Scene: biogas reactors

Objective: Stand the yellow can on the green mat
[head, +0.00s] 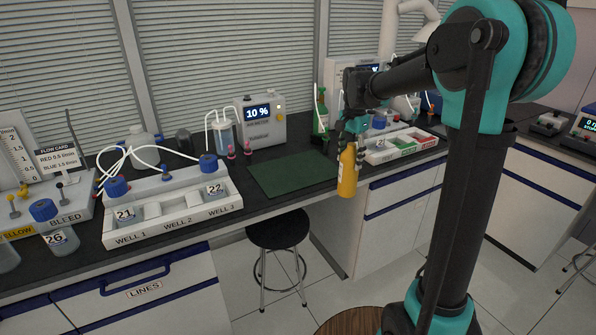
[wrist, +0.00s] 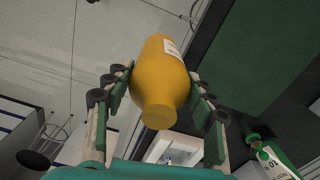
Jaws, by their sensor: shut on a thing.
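The yellow can (head: 347,172) is a yellow-orange bottle shape with a white label. My gripper (head: 352,138) is shut on it near its top. In the head view it hangs roughly upright in front of the bench edge, to the right of the mat. In the wrist view the yellow can (wrist: 160,80) sits between the two fingers of my gripper (wrist: 160,95). The green mat (head: 290,175) lies flat and bare on the dark bench top. It also shows in the wrist view (wrist: 255,55), beside the can. The can is apart from the mat.
Left of the mat stands a white well rack (head: 170,212) with blue-capped bottles. A green bottle (head: 321,112) and a compartment tray (head: 400,146) stand to the right. A black stool (head: 278,230) is below.

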